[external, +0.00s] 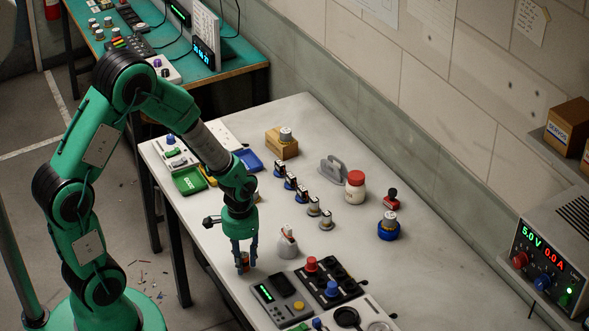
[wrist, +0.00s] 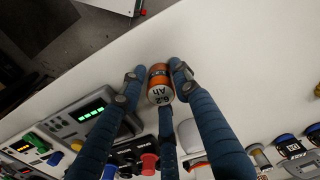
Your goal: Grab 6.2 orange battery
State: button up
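The orange battery (wrist: 160,83) has a dark band and a pale part marked "6.2 Ah". In the wrist view it sits between the fingertips of my gripper (wrist: 158,75), with a blue finger close against each side and a third finger below it. In the external view my gripper (external: 245,264) points down at the front edge of the table, and a small orange-red part of the battery (external: 243,261) shows between the fingers. The fingers look closed on it. Whether its base is lifted off the table is too small to tell.
A grey meter with a green display (external: 282,298) and a panel with red and blue knobs (external: 330,283) stand close to the right. A small white-and-grey item (external: 287,243) is just behind. Several small servos (external: 302,195) form a row farther back.

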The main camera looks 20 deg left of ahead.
grip_shut()
jog(key=shift+r, duration=0.1)
jog(key=shift+r, duration=0.5)
jog(key=r, duration=0.1)
jog(key=r+p, duration=0.1)
jog(key=shift+s+a+r, duration=0.2)
jog(key=shift+s+r, duration=0.1)
jog(key=s+a+p, duration=0.1)
jog(key=s+a, duration=0.3)
jog(key=s, duration=0.2)
jog(key=s+a+r+p, duration=0.1)
jog(key=s+a, duration=0.2)
jog(key=s, duration=0.4)
jog(key=shift+a, duration=0.4)
jog(key=shift+s+r, duration=0.1)
